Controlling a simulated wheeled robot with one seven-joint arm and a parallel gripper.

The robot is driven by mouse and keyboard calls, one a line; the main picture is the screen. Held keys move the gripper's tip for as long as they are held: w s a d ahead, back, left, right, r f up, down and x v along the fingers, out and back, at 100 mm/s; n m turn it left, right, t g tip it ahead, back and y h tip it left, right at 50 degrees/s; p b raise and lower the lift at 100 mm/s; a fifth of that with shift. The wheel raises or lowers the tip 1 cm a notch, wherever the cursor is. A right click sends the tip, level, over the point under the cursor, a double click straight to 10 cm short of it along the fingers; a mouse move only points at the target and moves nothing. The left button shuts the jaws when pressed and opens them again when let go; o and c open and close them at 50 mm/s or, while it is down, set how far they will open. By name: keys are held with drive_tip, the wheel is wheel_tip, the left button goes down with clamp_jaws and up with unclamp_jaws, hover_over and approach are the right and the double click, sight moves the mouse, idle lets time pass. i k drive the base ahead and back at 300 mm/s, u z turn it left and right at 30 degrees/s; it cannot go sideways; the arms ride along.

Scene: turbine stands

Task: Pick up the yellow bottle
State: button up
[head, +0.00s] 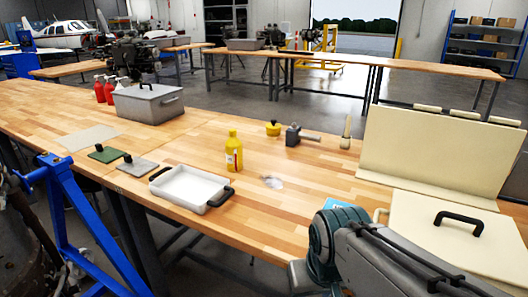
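The yellow bottle (234,153) stands upright near the middle of the wooden workbench, with a dark label on its side. My arm enters at the lower right, in front of the bench's near edge. Its end is cut off by the frame's bottom, so the gripper and its fingers cannot be seen. The bottle stands up and to the left of the arm, clear of it.
A white tray (187,187) with black handles sits in front of the bottle. A yellow pot (273,128) and a grey tool (294,135) stand behind it. A grey box (148,103) is at left, a cream open case (430,150) at right. A blue stand (75,200) rises at front left.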

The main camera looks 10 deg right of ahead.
sight(233, 146)
drive_tip(key=z, duration=0.35)
drive_tip(key=i, duration=0.6)
drive_tip(key=u, duration=1.05)
